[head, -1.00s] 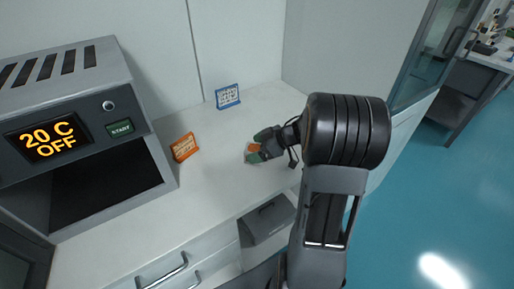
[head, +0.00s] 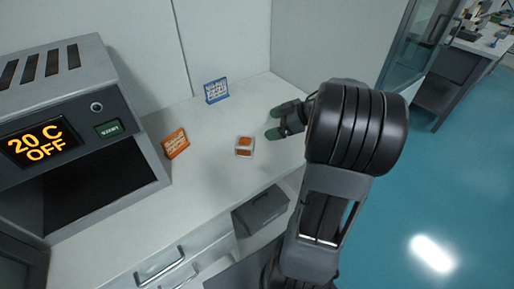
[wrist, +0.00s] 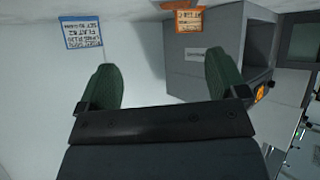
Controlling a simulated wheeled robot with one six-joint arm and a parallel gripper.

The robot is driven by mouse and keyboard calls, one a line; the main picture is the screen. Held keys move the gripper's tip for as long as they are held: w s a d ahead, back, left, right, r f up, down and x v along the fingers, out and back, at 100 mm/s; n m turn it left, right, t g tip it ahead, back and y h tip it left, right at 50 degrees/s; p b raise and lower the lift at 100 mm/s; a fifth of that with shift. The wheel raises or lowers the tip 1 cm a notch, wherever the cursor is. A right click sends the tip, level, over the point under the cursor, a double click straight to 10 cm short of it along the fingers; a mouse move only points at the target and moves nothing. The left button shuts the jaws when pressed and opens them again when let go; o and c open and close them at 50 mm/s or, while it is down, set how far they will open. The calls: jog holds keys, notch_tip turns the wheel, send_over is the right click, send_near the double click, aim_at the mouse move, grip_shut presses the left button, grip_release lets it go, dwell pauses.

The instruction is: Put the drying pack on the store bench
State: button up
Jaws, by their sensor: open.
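A small white pack with two orange patches, which looks like the drying pack (head: 245,147), lies flat on the white bench top (head: 205,185) in the head view. My gripper (head: 274,123) is to the right of the pack and apart from it. Its green fingers are spread and nothing is between them. In the wrist view my gripper (wrist: 162,85) also shows open and empty, and I do not see the pack there. I cannot tell from the signs whether this is the store bench.
A grey oven (head: 75,130) reading 20 C OFF stands at the left. An orange sign (head: 175,143) and a blue sign (head: 216,91) stand on the bench. Open blue floor (head: 440,190) lies to the right.

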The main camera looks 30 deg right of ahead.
jog(key=w+a+r+m+t+h, duration=0.2)
jog(key=w+r+m+t+h, duration=0.35)
jog(key=w+r+h, duration=0.3)
jog(key=s+a+f+m+g, duration=0.2)
jog(key=s+a+f+g, duration=0.3)
jog(key=s, duration=0.5)
jog(key=s+a+f+m+g, duration=0.2)
jog(key=s+a+f+g, duration=0.3)
jog(key=s+a, duration=0.5)
jog(key=shift+a+f+m+y, duration=0.3)
jog(key=shift+m+y, duration=0.05)
